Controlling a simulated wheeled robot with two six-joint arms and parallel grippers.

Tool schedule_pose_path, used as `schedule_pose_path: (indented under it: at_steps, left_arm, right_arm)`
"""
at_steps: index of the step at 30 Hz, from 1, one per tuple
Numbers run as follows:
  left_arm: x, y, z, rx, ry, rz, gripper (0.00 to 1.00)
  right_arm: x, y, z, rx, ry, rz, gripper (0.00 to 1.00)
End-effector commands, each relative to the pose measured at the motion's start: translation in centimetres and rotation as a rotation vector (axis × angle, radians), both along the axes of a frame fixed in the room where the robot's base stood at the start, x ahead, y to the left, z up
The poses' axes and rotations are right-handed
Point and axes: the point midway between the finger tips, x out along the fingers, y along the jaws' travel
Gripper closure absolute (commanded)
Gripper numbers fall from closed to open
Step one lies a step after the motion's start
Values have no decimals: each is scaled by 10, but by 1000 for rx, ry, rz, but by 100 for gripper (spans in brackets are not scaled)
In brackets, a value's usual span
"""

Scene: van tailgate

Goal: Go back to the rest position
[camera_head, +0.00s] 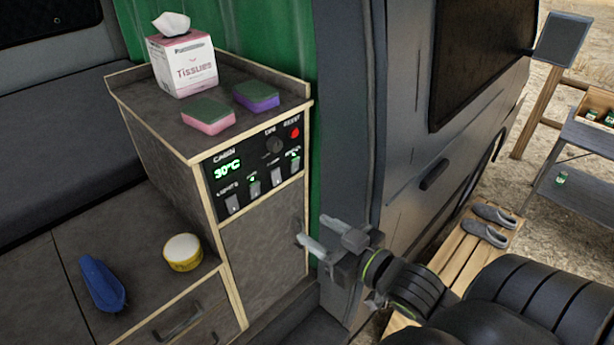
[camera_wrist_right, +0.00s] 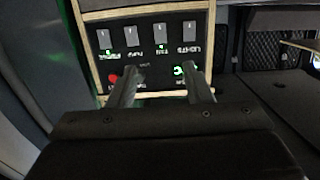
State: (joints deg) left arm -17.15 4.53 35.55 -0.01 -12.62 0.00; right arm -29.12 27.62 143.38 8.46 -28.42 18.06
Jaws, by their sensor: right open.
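My right gripper (camera_head: 314,234) is in the lower middle of the head view, in front of the van's cabinet and pointing left. It is open and empty, its two fingers apart. In the right wrist view the fingers (camera_wrist_right: 165,88) stand in front of the control panel (camera_wrist_right: 155,45), with a gap between them. In the head view the panel (camera_head: 258,170) shows a green 30°C display, several switches, a dial and a red button. I cannot tell how far the fingertips are from the cabinet front. My left gripper is not in view.
A tissue box (camera_head: 184,62), a pink-green sponge (camera_head: 208,117) and a purple-green sponge (camera_head: 257,97) sit on the cabinet top. A yellow tin (camera_head: 183,253) and a blue pouch (camera_head: 102,284) lie on the lower counter. The van door (camera_head: 440,130) stands right of my gripper.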

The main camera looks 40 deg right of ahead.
Motion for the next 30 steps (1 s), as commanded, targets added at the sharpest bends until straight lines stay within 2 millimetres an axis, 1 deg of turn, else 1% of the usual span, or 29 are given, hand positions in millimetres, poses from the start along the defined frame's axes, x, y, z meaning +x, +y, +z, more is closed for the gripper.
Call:
schedule_pose_path:
  at_steps: [8, 11, 14, 15, 17, 18, 20, 21, 23, 24, 26, 27, 29, 30]
  left_arm:
    - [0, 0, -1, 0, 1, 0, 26]
    - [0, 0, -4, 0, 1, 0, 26]
    - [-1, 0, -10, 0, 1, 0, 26]
    - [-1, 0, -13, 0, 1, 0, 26]
    - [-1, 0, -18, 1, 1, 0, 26]
    - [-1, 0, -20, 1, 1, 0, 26]
    - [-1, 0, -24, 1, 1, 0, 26]
    - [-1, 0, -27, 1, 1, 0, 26]
    - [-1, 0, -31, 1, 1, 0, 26]
    - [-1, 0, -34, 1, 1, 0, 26]
    - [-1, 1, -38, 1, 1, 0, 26]
    - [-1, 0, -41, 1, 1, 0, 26]
    - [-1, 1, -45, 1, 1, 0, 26]
    - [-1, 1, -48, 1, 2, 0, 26]
  right_arm:
    - [1, -1, -3, -1, 3, -3, 55]
    - [5, -7, -19, -5, 25, -20, 55]
    - [13, -20, -55, -14, 73, -56, 55]
    - [16, -27, -74, -18, 99, -74, 55]
    - [20, -38, -105, -27, 142, -102, 55]
    - [22, -45, -125, -33, 170, -120, 55]
    - [24, -55, -156, -40, 214, -146, 55]
    - [23, -61, -176, -45, 244, -162, 55]
    - [22, -69, -207, -53, 289, -184, 55]
    - [20, -74, -228, -57, 320, -198, 55]
    - [16, -81, -259, -63, 367, -219, 55]
    - [13, -86, -279, -69, 397, -230, 55]
    - [6, -91, -309, -76, 445, -247, 55]
    - [0, -94, -330, -79, 478, -257, 55]
